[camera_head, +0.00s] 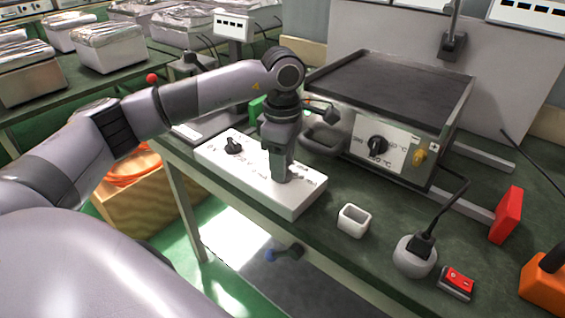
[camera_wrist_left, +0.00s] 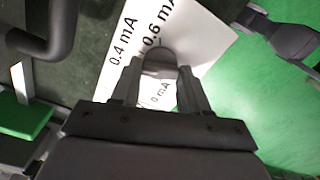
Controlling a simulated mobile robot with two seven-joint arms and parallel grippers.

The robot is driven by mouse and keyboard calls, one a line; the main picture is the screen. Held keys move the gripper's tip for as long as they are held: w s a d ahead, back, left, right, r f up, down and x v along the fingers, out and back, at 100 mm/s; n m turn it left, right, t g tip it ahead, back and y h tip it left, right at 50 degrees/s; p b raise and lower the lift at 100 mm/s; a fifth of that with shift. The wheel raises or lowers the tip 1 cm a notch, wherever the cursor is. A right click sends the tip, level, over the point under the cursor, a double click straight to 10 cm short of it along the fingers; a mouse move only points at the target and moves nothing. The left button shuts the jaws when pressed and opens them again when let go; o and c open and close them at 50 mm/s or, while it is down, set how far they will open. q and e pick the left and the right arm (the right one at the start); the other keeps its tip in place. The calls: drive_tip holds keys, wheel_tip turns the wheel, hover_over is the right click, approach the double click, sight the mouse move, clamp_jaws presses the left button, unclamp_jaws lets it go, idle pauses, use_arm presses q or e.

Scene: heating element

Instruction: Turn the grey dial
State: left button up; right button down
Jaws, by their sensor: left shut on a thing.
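The white control box (camera_head: 222,162) lies at the near edge of the green table, with a black knob (camera_head: 233,146) on its left part. My left gripper (camera_head: 287,178) points down onto the right part of this box and hides the grey dial in the head view. In the left wrist view the grey dial (camera_wrist_left: 160,60) sits between the two fingertips of my left gripper (camera_wrist_left: 161,80), which is shut on it. Printed labels such as 0.4 mA and 0.6 mA surround the dial on the white panel (camera_wrist_left: 195,32). My right gripper is not in view.
A heating plate unit (camera_head: 385,95) with a black dial (camera_head: 377,145) stands behind the box. A small white cup (camera_head: 353,220), a round plug socket (camera_head: 414,257), a red switch (camera_head: 457,281) and a red block (camera_head: 507,213) are to the right.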

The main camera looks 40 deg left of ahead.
use_arm(q)
drive_tip(key=shift+w+r+m, duration=0.1)
drive_tip(key=shift+r+m, duration=0.05)
drive_tip(key=shift+m, duration=1.55)
drive_tip(key=o, duration=1.1)
drive_tip(key=shift+b, duration=0.3)
drive_tip(key=shift+c, duration=0.2)
drive_tip(key=shift+m, duration=0.3)
wheel_tip(320, 180, up, 7)
drive_tip(key=shift+r, duration=0.1)
